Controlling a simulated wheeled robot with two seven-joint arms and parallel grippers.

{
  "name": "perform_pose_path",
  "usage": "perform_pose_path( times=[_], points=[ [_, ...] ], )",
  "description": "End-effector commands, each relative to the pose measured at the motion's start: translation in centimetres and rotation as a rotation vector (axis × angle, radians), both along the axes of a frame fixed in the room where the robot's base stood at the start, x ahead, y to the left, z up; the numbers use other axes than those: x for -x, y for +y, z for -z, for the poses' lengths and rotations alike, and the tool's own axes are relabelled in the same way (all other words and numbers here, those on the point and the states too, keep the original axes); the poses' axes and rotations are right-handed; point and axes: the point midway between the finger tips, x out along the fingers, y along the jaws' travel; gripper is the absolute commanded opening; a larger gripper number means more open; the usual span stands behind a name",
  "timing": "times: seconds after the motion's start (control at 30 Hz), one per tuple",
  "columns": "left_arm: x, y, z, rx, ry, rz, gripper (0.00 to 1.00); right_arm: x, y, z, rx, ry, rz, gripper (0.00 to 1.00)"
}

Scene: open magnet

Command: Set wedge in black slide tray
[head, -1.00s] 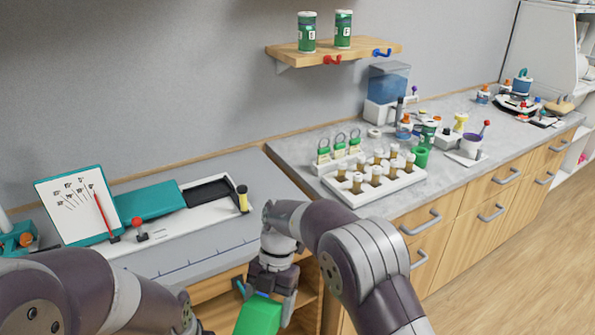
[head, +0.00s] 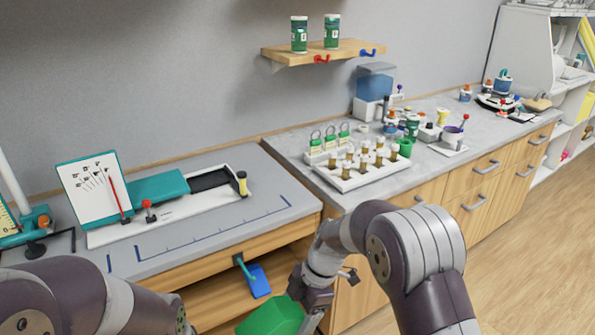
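A green wedge-like block (head: 270,315) is at the bottom of the head view, cut off by the frame edge. My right gripper (head: 308,318) is against its right side and appears shut on it. The fingertips are mostly hidden. The block is in front of the bench and below its top.
A blue piece with a teal handle (head: 258,281) is at the open shelf under the bench. A rack of capped vials (head: 360,170) stands on the right counter. The bench front strip is clear.

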Motion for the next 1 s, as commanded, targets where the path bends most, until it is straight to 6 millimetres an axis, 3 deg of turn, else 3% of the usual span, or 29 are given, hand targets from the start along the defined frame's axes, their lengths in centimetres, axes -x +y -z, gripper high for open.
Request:
perform_pose_path(
  times=[0.4, 0.6, 0.8, 1.0],
  points=[
    [0.0, 0.0, 0.0, 0.0, 0.0, 0.0, 1.0, -1.6, -12.0, 3.1, 0.008, 0.003, 1.262, 0.46],
    [0.0, 0.0, 0.0, 0.0, 0.0, 0.0, 1.0, -2.4, -16.4, 4.2, 0.011, 0.0, 1.737, 0.46],
    [0.0, 0.0, 0.0, 0.0, 0.0, 0.0, 1.0, -2.9, -19.1, 4.9, 0.011, -0.002, 2.029, 0.46],
    [0.0, 0.0, 0.0, 0.0, 0.0, 0.0, 1.0, -3.0, -19.0, 4.8, 0.009, -0.002, 2.018, 0.46]
  ],
)
